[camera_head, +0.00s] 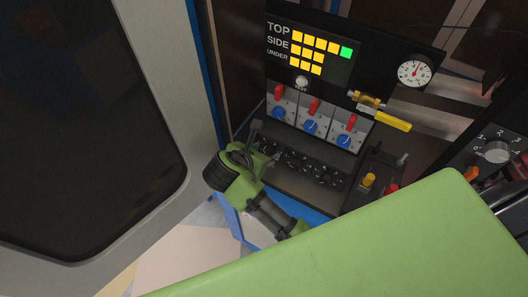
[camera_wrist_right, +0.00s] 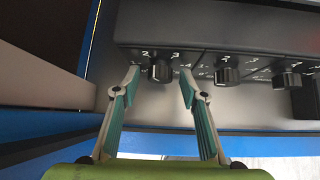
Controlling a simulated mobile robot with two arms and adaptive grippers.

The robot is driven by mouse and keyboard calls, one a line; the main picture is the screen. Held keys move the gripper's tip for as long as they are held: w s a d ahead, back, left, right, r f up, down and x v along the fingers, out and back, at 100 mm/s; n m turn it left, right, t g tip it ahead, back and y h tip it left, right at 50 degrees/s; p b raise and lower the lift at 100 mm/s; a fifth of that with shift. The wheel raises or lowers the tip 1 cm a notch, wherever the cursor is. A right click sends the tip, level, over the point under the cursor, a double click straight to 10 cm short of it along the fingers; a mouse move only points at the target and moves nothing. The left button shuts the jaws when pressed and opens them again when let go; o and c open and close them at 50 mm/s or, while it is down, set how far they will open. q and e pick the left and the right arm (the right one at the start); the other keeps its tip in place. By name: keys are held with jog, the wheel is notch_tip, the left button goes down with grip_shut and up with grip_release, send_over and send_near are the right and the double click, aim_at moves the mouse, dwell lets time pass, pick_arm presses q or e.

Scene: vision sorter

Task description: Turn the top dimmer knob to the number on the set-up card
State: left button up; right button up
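A row of black dimmer knobs lies on a dark ledge (camera_head: 322,168) in the head view. In the right wrist view, the leftmost black knob (camera_wrist_right: 161,71) has a white pointer mark and a number scale with 2 and 3 legible. My right gripper (camera_head: 264,146) is open at the left end of this row. In the wrist view its two fingers (camera_wrist_right: 160,82) stand either side of the leftmost knob, with gaps visible. Which knob is labelled top cannot be read. A display (camera_head: 329,72) shows TOP, SIDE and UNDER rows; TOP ends in a green square. I cannot identify a set-up card. My left gripper is not in view.
Red switches with blue knobs (camera_head: 311,127) stand above the ledge. A yellow-handled valve (camera_head: 391,120) and a gauge (camera_head: 414,71) are at right. A button box (camera_head: 371,190) and a numbered grey dial (camera_head: 496,153) stand further right. Two more black knobs (camera_wrist_right: 227,76) follow rightward.

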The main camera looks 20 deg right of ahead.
jog(key=v, duration=0.7)
jog(key=shift+a+r, duration=0.2)
jog(key=shift+s, duration=0.1)
dwell(0.3)
